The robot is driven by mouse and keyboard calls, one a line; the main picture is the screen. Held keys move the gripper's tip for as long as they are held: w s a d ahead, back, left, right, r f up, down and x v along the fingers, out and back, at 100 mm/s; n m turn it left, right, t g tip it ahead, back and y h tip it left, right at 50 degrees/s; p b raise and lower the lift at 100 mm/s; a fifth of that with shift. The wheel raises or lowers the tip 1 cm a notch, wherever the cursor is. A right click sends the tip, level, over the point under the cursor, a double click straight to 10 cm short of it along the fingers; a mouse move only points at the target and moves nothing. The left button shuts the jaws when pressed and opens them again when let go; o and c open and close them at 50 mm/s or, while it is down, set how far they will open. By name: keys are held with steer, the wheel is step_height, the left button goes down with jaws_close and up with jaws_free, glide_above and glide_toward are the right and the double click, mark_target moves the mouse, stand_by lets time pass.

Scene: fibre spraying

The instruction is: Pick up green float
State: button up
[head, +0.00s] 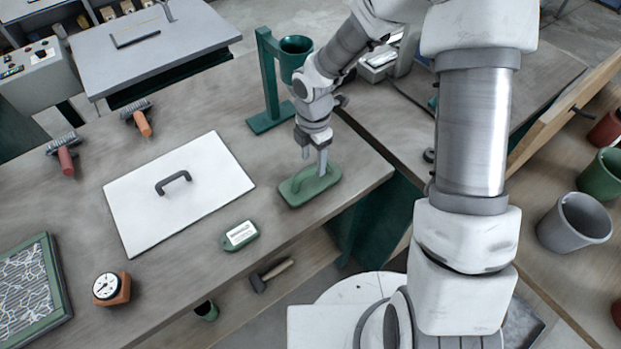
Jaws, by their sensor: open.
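The green float (297,190) is a flat, rounded green block with a raised handle. It lies on the wooden bench near its front right corner. My gripper (313,169) points down directly over the float, its fingers at the height of the handle. The jaws are open. The fingers cover part of the handle, so I cannot tell whether they touch it or stand on both sides of it.
A green stand with a cup (295,50) rises just behind the float. A white board with a dark handle (180,190) lies to the left. The bench edge is close on the right.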

mark_target(310, 168)
steer(key=f, duration=0.5)
steer(key=shift+w+a, duration=0.1)
steer(key=shift+a, duration=0.25)
jaws_close()
